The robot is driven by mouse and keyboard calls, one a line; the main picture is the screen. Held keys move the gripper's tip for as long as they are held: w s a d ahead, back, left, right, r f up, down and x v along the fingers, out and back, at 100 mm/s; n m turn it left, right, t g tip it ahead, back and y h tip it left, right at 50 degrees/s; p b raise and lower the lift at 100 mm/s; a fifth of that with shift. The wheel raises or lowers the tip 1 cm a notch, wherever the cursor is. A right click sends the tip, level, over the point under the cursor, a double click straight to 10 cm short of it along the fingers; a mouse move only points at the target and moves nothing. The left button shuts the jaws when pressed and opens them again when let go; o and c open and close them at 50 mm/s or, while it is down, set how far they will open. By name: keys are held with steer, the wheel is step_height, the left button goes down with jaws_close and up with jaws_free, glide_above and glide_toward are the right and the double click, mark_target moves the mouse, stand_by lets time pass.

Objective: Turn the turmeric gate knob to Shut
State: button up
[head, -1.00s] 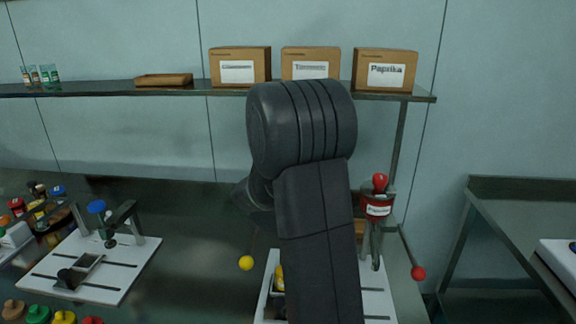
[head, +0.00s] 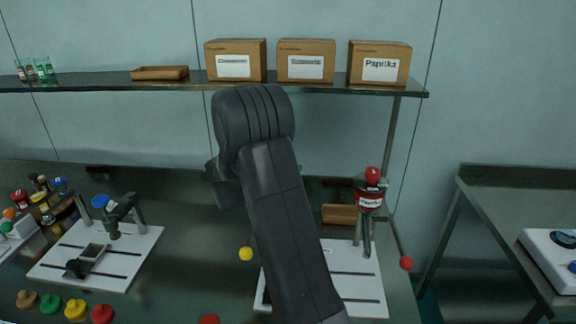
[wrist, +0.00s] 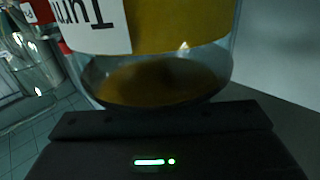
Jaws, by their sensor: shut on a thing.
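In the wrist view the turmeric hopper (wrist: 165,25), with a yellow band, fills the top of the picture. Its white label (wrist: 92,25) appears upside down, and its rounded glass end shows orange-brown powder. My gripper (wrist: 160,140) is right against this end and is shut. The turmeric gate knob between the jaws is hidden, as are the fingertips, so its turn cannot be read. In the head view my arm covers the gripper and the turmeric hopper. A yellow ball (head: 246,254) on a thin rod shows left of the arm.
The red paprika hopper (head: 369,199) stands just right of my arm, with a red ball (head: 406,262) on a rod. A white plate (head: 357,283) lies beneath. Another plate (head: 132,266) is at left, with coloured lids (head: 76,310) in front. Boxes (head: 305,47) stand on the shelf.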

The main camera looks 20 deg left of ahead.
steer(key=shift+r, duration=0.1)
stand_by(0.4)
steer(key=o, duration=1)
steer(key=b+v, duration=0.3)
steer(key=v, duration=1)
steer(key=shift+s+a, duration=0.2)
steer(key=shift+a, duration=0.1)
steer(key=p+x, duration=0.3)
steer(key=x, duration=1)
steer(key=shift+w+d, duration=0.25)
steer(key=shift+d, duration=0.1)
steer(key=shift+a, duration=0.1)
